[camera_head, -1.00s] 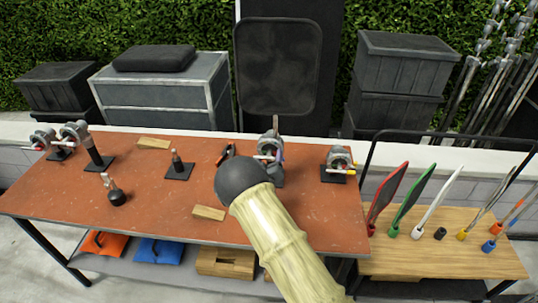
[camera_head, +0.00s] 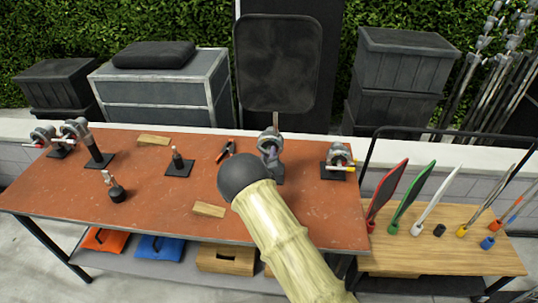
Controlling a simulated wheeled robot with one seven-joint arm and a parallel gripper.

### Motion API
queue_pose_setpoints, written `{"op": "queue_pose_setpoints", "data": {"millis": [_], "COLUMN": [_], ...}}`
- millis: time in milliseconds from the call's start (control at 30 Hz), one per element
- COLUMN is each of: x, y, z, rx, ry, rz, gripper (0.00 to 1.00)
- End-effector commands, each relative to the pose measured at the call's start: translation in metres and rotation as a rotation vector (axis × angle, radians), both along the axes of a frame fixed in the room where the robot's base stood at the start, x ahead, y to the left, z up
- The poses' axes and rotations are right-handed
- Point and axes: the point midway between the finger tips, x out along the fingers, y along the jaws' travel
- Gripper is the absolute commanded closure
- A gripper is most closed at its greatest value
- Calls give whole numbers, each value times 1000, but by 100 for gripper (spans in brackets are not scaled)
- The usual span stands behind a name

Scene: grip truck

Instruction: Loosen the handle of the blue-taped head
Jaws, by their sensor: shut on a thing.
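A grey metal grip head (camera_head: 269,139) stands on a dark base on the red-brown table, just past the dark ball-shaped part of my arm. A small bluish-purple patch shows on it, perhaps the blue tape, but I cannot be sure. Its handle is not clear. My pale, ridged arm and its dark ball cover the area in front of this head. My gripper's fingers are hidden behind them, so their contact with the handle cannot be seen. A similar head (camera_head: 339,156) with a yellow-tipped handle stands to the right.
Two more heads (camera_head: 75,128) (camera_head: 43,134) stand at the far left. Posts on dark bases (camera_head: 178,168) (camera_head: 114,193), red-handled pliers (camera_head: 227,149) and wooden blocks (camera_head: 209,209) (camera_head: 154,139) lie between. A wooden side table (camera_head: 400,262) with coloured flags is at right. The table's left front (camera_head: 60,195) is clear.

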Motion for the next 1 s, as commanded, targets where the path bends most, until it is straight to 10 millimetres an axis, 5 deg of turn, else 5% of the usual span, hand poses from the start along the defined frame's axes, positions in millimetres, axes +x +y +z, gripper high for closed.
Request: {"op": "queue_pose_setpoints", "data": {"millis": [1000], "x": [0], "y": [0], "z": [0], "rx": [322], "ry": [-11], "rz": [0], "gripper": [100]}}
